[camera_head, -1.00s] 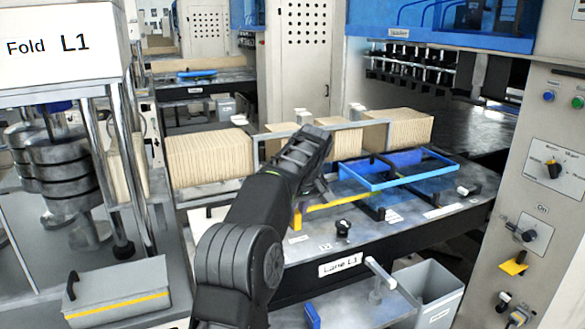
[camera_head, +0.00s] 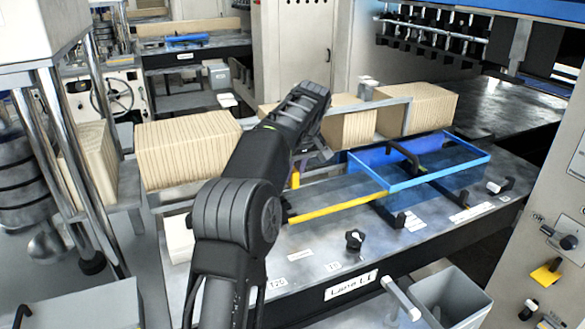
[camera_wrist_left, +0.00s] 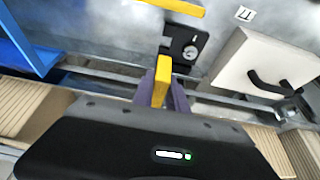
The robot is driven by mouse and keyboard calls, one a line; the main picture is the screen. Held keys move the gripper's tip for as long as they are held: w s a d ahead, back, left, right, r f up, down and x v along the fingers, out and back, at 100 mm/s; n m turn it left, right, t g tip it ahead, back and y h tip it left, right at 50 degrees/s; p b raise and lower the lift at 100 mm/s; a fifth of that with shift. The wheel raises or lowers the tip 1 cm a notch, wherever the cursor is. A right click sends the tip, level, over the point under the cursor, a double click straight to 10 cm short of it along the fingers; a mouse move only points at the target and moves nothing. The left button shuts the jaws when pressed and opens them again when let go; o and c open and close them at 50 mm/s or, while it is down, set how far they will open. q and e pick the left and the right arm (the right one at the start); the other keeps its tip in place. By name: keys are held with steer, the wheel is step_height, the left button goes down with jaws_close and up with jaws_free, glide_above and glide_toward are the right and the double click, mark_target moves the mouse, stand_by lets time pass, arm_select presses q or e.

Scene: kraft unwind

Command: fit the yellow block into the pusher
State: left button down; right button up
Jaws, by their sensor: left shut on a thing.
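The yellow block (camera_head: 295,178) is a small upright piece below my left gripper (camera_head: 303,160). In the left wrist view the yellow block (camera_wrist_left: 161,82) sits between the purple-grey fingers of my left gripper (camera_wrist_left: 162,88), which is shut on it. A black fitting with a silver knob (camera_wrist_left: 190,52) lies just beyond the block; I cannot tell whether they touch. A blue frame (camera_head: 440,176) with a black handle and a long yellow bar (camera_head: 340,206) lies on the bench. I cannot tell for sure which part is the pusher. My arm hides part of this area. My right gripper is not in view.
Tan pleated stacks (camera_head: 190,150) stand along the back of the bench, with a grey rail (camera_head: 375,103) around some. A black knob (camera_head: 354,240) and labels are on the bench front. A grey bin (camera_head: 450,300) stands below. A white board with a black handle (camera_wrist_left: 262,65) is nearby.

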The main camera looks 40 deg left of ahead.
mark_target(296, 188)
arm_select(q)
steer(key=shift+f, duration=0.3)
steer(key=shift+f, duration=2.05)
steer(key=shift+f+b, duration=0.7)
steer(key=shift+f, duration=0.15)
steer(key=shift+f+b, duration=0.75)
steer(key=shift+f, duration=0.35)
stand_by(0.9)
steer(key=c, duration=1.3)
jaws_free()
steer(key=shift+o, duration=0.2)
steer(key=shift+d+r, duration=0.1)
steer(key=shift+d+r, duration=0.15)
steer(key=shift+r, duration=0.15)
steer(key=b+v, duration=0.1)
steer(key=v, duration=0.6)
steer(key=shift+s, duration=0.1)
